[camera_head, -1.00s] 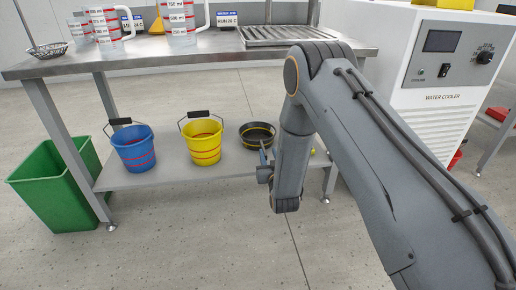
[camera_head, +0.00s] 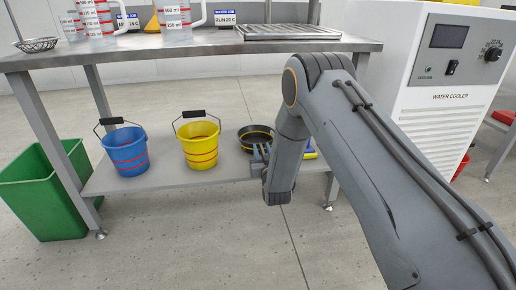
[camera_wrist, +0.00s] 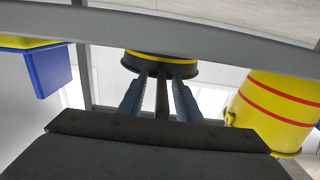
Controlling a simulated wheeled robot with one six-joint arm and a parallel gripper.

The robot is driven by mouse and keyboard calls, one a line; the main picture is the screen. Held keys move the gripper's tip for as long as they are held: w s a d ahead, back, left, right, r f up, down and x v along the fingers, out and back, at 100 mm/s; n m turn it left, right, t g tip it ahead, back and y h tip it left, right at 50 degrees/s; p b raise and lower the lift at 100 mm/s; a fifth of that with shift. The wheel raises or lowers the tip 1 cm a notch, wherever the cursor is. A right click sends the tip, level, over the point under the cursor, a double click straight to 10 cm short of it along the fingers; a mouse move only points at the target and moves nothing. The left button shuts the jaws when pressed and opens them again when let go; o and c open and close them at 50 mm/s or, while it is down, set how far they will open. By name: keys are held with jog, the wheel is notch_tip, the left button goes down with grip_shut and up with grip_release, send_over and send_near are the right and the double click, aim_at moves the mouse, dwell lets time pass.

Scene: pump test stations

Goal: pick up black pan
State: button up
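The black pan (camera_head: 256,132) with a yellow band sits on the lower shelf, right of the yellow bucket; my arm partly hides it in the head view. In the wrist view the pan (camera_wrist: 160,67) is at the top centre, with its dark handle (camera_wrist: 162,97) pointing toward me. My gripper (camera_wrist: 159,82) is open, one finger on each side of the handle, with visible gaps. The fingertips are near the pan's side; I cannot tell whether they touch it. In the head view my gripper (camera_head: 261,153) is at the shelf's front edge.
On the lower shelf (camera_head: 165,178) stand a yellow bucket (camera_head: 200,148) and a blue bucket (camera_head: 127,155). A blue-and-yellow object (camera_wrist: 48,68) is on the pan's other side. The tabletop (camera_head: 185,48) overhangs the shelf. A green bin (camera_head: 40,195) and water cooler (camera_head: 445,110) flank the table.

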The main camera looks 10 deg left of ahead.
grip_shut()
jog(key=shift+r, duration=0.15)
